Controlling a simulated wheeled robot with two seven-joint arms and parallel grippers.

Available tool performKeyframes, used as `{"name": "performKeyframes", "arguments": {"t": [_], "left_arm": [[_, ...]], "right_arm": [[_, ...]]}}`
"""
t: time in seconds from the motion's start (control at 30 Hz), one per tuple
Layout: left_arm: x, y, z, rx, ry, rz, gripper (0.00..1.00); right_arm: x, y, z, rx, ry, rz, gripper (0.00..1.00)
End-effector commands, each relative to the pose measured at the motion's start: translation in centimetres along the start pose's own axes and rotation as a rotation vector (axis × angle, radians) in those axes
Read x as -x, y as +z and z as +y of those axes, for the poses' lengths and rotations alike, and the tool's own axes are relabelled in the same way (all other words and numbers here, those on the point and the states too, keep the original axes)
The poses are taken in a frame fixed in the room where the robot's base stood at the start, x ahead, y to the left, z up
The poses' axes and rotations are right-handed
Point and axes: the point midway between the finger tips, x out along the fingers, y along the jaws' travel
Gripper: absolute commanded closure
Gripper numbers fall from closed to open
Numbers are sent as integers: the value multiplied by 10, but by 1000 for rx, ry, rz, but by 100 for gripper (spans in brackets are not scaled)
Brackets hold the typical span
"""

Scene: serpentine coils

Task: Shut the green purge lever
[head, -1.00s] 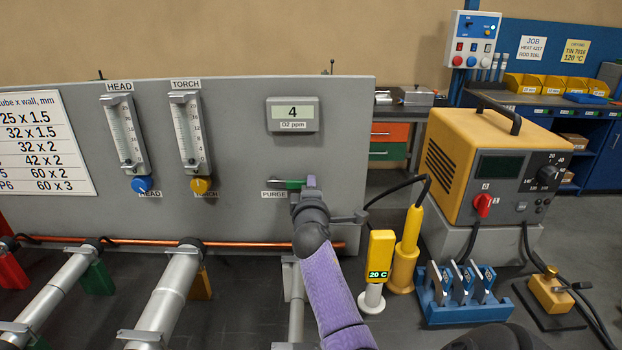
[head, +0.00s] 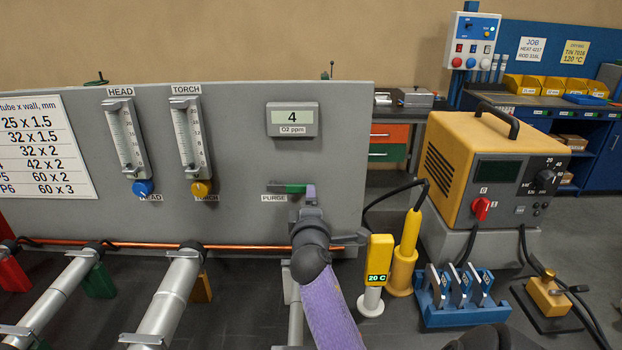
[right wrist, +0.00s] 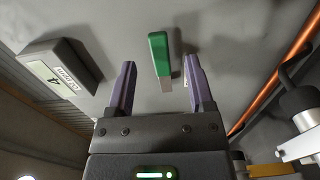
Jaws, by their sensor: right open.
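The green purge lever (head: 288,188) is on the grey panel beside the PURGE label (head: 274,198). In the head view it lies roughly horizontal, its right end partly behind my right gripper. In the right wrist view the green lever (right wrist: 159,54) shows between the two purple fingers, with a short metal part at its lower end. My right gripper (head: 309,194) is open in front of the panel at the lever's right end; its fingers (right wrist: 160,82) stand to either side of the lever with gaps showing, the right finger closer. My left gripper is not in view.
The O2 ppm display (head: 292,119) is above the lever. HEAD and TORCH flowmeters (head: 190,140) are at left on the panel. A copper pipe (head: 240,247) runs along the panel's foot. A yellow welding unit (head: 490,165) and a blue rack (head: 460,300) stand at right.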

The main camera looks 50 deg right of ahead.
Motion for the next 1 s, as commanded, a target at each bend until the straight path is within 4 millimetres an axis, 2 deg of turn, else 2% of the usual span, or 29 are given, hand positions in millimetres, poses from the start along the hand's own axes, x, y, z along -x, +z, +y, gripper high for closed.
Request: {"name": "performKeyframes", "arguments": {"t": [0.1, 0.3, 0.77, 0.87, 1.0], "left_arm": [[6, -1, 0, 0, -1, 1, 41], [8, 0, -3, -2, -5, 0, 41], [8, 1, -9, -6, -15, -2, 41], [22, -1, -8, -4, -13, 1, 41], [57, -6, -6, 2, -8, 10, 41]], "right_arm": [[26, 0, 0, -2, -3, 1, 32], [54, 0, 0, -1, -3, 0, 32], [57, 0, 0, -1, -1, 0, 32], [58, 0, 16, -4, 1, 0, 32], [58, 0, 53, -9, 6, 0, 32]]}}
